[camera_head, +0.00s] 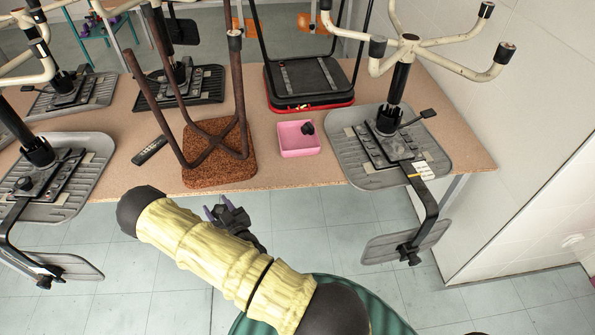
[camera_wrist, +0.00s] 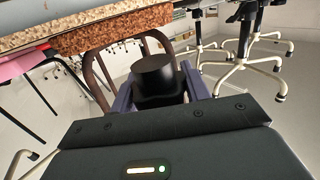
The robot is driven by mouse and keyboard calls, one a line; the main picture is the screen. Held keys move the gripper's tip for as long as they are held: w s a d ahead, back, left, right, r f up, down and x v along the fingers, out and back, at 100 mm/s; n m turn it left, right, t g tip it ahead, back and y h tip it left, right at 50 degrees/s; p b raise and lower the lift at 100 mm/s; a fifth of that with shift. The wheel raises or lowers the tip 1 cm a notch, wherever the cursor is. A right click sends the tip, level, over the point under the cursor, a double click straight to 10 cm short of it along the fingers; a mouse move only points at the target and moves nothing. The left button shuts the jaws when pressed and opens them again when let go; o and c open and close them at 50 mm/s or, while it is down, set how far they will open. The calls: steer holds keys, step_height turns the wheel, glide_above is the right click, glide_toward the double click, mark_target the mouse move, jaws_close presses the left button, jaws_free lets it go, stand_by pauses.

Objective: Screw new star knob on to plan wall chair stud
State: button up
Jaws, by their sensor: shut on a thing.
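My gripper (camera_head: 222,212) is just off the table's front edge, below the upturned brown stool. In the wrist view my gripper (camera_wrist: 158,88) is shut on a black knob (camera_wrist: 154,72), which sits between its two purple-grey fingers. The knob's star shape does not show clearly. The chair by the wall (camera_head: 345,160) lies upside down at the table's right end, with its legs up. Its black back bracket (camera_head: 430,205) and backrest (camera_head: 385,243) hang over the front edge. A white paper tag (camera_head: 425,170) lies by the bracket. The stud itself is too small to make out.
A pink tray (camera_head: 285,150) with a black item (camera_head: 307,128) inside stands between the brown stool (camera_head: 218,165) and the wall chair. A remote (camera_head: 149,150) and more upturned chairs fill the left of the table (camera_head: 320,174). A white wall bounds the right.

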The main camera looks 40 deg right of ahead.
steer(key=s+d+f+m+g+h+b, duration=0.1)
steer(key=s+d+m+g+h+b, duration=0.2)
steer(key=d+m+g+h+b, duration=0.2)
steer(key=s+d+f+m+g+h+b, duration=0.1)
steer(key=s+d+m+g+h+b, duration=0.2)
steer(key=d, duration=1)
steer(key=m+g+h+b, duration=0.2)
steer(key=m+h+b, duration=0.1)
steer(key=m+h, duration=0.2)
steer(key=shift+f+h, duration=0.35)
steer(key=shift+h, duration=1.05)
steer(key=x, duration=0.8)
steer(key=p+x, duration=0.1)
steer(key=x, duration=0.4)
steer(key=shift+r, duration=0.3)
steer(key=shift+d, duration=0.25)
